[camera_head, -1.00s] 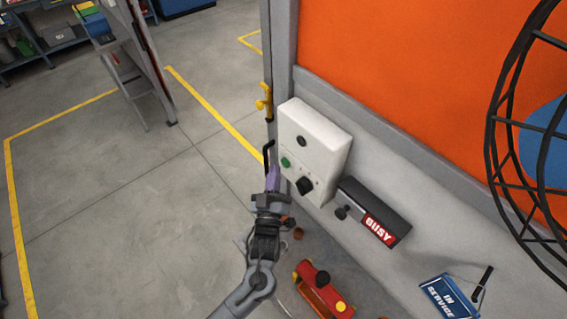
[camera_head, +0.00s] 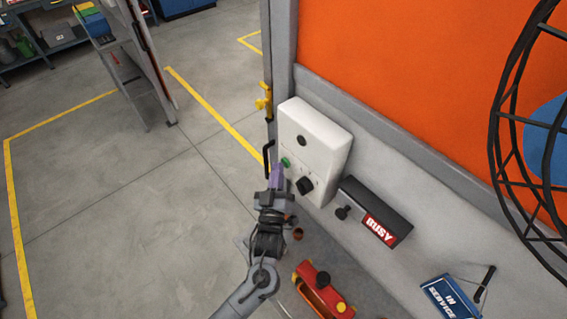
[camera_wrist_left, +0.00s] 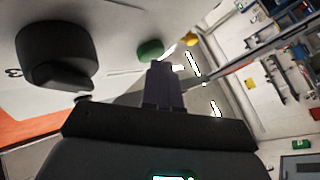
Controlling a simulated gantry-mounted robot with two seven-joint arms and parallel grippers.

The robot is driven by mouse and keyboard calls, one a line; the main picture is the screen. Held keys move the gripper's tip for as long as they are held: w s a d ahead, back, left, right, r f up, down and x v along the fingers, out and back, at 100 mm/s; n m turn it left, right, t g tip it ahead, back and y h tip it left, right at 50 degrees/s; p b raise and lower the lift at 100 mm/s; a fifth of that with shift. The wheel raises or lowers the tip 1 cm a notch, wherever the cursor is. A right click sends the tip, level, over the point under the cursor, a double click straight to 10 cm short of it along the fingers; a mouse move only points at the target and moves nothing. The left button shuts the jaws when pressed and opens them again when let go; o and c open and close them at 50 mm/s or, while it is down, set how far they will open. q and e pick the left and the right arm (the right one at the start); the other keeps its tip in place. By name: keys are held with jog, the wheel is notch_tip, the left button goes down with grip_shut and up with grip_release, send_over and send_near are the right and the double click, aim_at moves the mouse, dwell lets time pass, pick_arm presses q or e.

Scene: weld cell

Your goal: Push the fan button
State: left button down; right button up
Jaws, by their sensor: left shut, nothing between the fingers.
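A white control box (camera_head: 318,140) is mounted on the wall frame in the head view. On its face are a green button (camera_head: 285,162), a black round button (camera_head: 301,140) and a black knob (camera_head: 305,186). My left gripper (camera_head: 277,172) is shut and empty, its purple fingertips just below the green button. In the left wrist view the fingers (camera_wrist_left: 162,80) point up toward the green button (camera_wrist_left: 150,50), very near it; whether they touch I cannot tell. The knob (camera_wrist_left: 58,52) shows large to their left. My right gripper is not in view.
A caged fan (camera_head: 545,140) with a blue hub stands at the right. A black box with a BUSY sign (camera_head: 380,228), a blue IN SERVICE sign (camera_head: 450,297) and a red-yellow device (camera_head: 322,290) lie below the control box.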

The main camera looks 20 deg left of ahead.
pick_arm(q)
jog(key=shift+w+d, duration=0.1)
jog(key=shift+w, duration=0.05)
dwell(0.4)
jog(key=shift+s+a+p, duration=0.35)
jog(key=shift+s+a, duration=0.1)
jog(key=shift+s, duration=0.15)
jog(key=s+a+p, duration=0.2)
jog(key=s+a, duration=0.1)
jog(key=s, duration=0.2)
jog(key=shift+a+p, duration=0.2)
jog(key=shift+p, duration=0.1)
dwell(0.6)
